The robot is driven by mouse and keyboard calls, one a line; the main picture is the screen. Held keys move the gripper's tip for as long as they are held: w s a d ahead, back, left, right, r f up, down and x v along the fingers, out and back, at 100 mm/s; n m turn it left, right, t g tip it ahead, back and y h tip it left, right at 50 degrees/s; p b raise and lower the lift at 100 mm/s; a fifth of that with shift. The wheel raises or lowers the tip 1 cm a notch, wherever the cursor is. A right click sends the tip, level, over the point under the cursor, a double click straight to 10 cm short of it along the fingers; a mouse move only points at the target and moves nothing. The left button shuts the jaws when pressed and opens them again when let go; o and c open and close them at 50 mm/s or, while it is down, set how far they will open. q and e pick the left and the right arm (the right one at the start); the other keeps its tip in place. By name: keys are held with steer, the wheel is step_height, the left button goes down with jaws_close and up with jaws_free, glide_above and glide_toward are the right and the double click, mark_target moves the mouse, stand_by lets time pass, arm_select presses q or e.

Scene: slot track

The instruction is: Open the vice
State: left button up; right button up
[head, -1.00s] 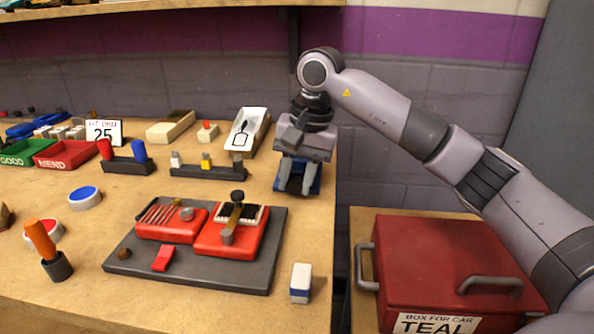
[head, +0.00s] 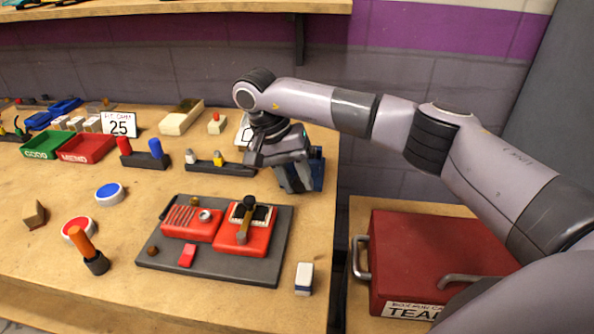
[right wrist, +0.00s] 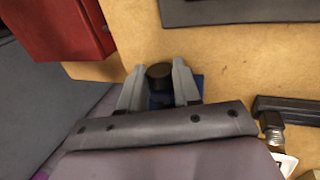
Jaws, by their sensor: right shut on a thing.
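The blue vice (head: 317,168) stands at the right edge of the bench, mostly hidden behind my right gripper (head: 297,188). In the right wrist view, blue parts of the vice (right wrist: 198,88) show behind and between the fingers. My right gripper (right wrist: 158,82) has its two grey fingers on either side of a dark round knob (right wrist: 158,72) at the vice and is shut on it. How far apart the vice's jaws are cannot be seen. My left gripper is not in view.
A dark board (head: 265,270) with red devices lies in front of the vice. A blue-and-white block (head: 304,279) stands near the bench's right edge. A dark rack (head: 205,168) is left of the gripper. A red box (head: 430,250) stands to the right, below the bench.

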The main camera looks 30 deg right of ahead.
stand_by(0.4)
steer(key=o, duration=1.1)
steer(key=shift+c, duration=0.2)
steer(key=v, duration=0.7)
steer(key=shift+p, duration=0.45)
steer(key=shift+w, duration=0.1)
